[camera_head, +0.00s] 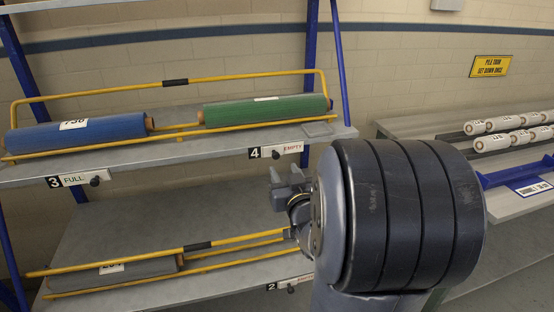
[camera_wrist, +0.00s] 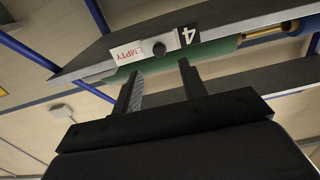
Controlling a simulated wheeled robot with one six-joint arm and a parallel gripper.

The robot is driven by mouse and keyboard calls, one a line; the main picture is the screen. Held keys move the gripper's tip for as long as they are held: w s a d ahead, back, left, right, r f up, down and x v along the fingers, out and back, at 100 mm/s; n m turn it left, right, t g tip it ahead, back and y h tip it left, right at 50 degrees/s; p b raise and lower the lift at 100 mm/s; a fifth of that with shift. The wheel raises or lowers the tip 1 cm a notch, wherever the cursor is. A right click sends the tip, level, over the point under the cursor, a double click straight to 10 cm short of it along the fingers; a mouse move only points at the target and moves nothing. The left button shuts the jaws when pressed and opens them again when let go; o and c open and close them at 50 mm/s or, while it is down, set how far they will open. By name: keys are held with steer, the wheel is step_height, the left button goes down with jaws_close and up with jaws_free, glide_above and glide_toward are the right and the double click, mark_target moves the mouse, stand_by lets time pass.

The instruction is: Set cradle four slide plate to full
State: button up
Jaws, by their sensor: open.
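The cradle four slide plate (camera_head: 285,149) is on the front edge of the upper shelf. It reads EMPTY in red beside a black number 4, and a green roll (camera_head: 262,111) lies in the cradle above it. In the wrist view the slide plate (camera_wrist: 130,52) appears turned over, with a round dark knob (camera_wrist: 159,48) on it. My gripper (camera_head: 285,180) is below and near the plate in the head view. In the wrist view my gripper (camera_wrist: 160,80) is open and empty, its fingers pointing toward the plate and knob, apart from them.
Cradle three's plate (camera_head: 75,180) reads FULL, below a blue roll (camera_head: 80,132). The lower shelf (camera_head: 130,225) holds a grey roll (camera_head: 125,271) and a plate numbered 2 (camera_head: 290,283). A table (camera_head: 520,205) with white rolls stands at the right.

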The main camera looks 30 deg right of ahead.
mark_target(277, 156)
steer(key=x, duration=0.7)
steer(key=shift+w, duration=0.1)
jaws_close()
stand_by(0.4)
